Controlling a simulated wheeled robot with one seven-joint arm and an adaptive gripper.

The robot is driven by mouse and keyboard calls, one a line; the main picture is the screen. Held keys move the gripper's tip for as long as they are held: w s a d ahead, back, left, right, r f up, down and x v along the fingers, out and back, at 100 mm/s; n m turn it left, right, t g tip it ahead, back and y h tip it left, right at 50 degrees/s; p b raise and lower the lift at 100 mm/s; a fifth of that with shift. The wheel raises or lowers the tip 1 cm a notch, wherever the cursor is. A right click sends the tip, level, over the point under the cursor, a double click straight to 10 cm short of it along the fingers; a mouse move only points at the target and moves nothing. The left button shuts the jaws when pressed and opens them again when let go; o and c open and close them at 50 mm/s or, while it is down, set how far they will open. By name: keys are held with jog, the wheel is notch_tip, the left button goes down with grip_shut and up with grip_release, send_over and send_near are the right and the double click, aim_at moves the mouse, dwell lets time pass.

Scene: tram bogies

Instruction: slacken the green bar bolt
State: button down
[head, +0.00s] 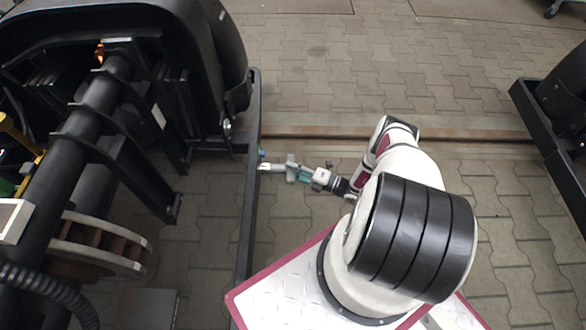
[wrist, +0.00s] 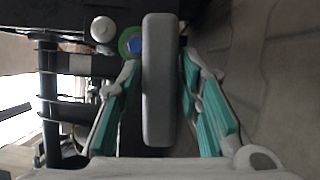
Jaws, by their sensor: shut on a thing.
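The green bar bolt shows in the wrist view as a blue head in a green ring (wrist: 132,45), on the dark bar's side left of the held tool. In the head view a small blue-green spot (head: 262,153) marks it on the long black bar (head: 250,200). My gripper (head: 291,169) has teal fingers and is shut on a long, rounded grey tool (wrist: 160,85). In the head view the tool's pale end (head: 270,167) reaches the bar beside the bolt. The tool partly covers the bolt in the wrist view; I cannot tell whether they touch.
A round pale knob (wrist: 103,29) sits left of the bolt. The bogie's black frame and a wheel (head: 100,245) fill the left of the head view. A rail (head: 400,133) crosses the paving behind my arm. Another dark frame (head: 550,130) stands at right.

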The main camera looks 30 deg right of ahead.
jog(key=shift+s+d, duration=0.55)
jog(key=shift+d, duration=0.3)
jog(key=shift+s+d, duration=0.5)
jog(key=shift+d, duration=0.3)
jog(key=shift+s+d, duration=0.55)
jog(key=shift+d, duration=0.3)
jog(key=shift+r, duration=0.1)
